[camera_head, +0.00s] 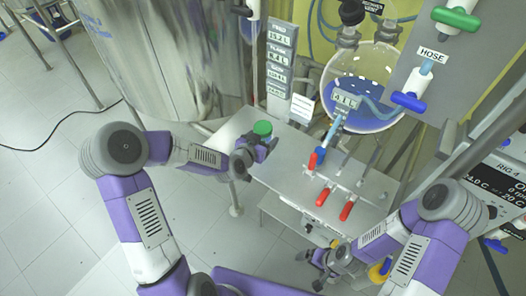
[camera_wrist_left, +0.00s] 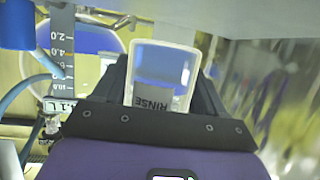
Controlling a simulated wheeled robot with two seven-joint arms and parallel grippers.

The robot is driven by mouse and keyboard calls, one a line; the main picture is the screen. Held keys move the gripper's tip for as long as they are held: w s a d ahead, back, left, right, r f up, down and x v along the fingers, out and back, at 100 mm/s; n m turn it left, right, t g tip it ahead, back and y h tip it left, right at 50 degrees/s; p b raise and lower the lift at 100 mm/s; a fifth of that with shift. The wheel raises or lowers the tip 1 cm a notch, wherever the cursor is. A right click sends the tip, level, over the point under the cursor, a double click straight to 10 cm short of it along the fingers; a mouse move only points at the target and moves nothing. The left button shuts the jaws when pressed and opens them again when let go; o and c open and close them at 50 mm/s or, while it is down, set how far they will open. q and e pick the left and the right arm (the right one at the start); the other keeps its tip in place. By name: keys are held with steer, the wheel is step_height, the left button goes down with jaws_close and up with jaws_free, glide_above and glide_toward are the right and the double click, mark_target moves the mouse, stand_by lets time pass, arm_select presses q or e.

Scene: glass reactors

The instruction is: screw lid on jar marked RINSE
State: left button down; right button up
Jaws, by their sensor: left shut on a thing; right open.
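The jar marked RINSE (camera_wrist_left: 160,80) is a pale translucent container with a grey label, between the dark fingers of my left gripper (camera_wrist_left: 163,88) in the left wrist view. In the head view my left gripper (camera_head: 262,147) is shut on it at the left edge of the metal table. A green round lid (camera_head: 262,128) shows at the top of the held thing; whether it is seated or screwed tight cannot be told. The jar's body is mostly hidden in the head view. My right gripper (camera_head: 322,266) is open and apart from the jar, low in front of the table.
The metal table (camera_head: 275,175) has several red-handled valves (camera_head: 322,197) on its right part. A round glass reactor (camera_head: 362,90) with blue liquid hangs behind. A large steel vessel (camera_head: 170,55) stands at the back left. A hose panel (camera_head: 440,60) is at the right.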

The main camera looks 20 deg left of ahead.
arm_select(q)
steer(key=shift+f, duration=0.65)
steer(key=shift+f+b, duration=0.65)
steer(key=shift+f, duration=1.25)
steer(key=shift+f, duration=0.2)
steer(key=shift+c, duration=0.3)
jaws_free()
steer(key=shift+r, duration=0.1)
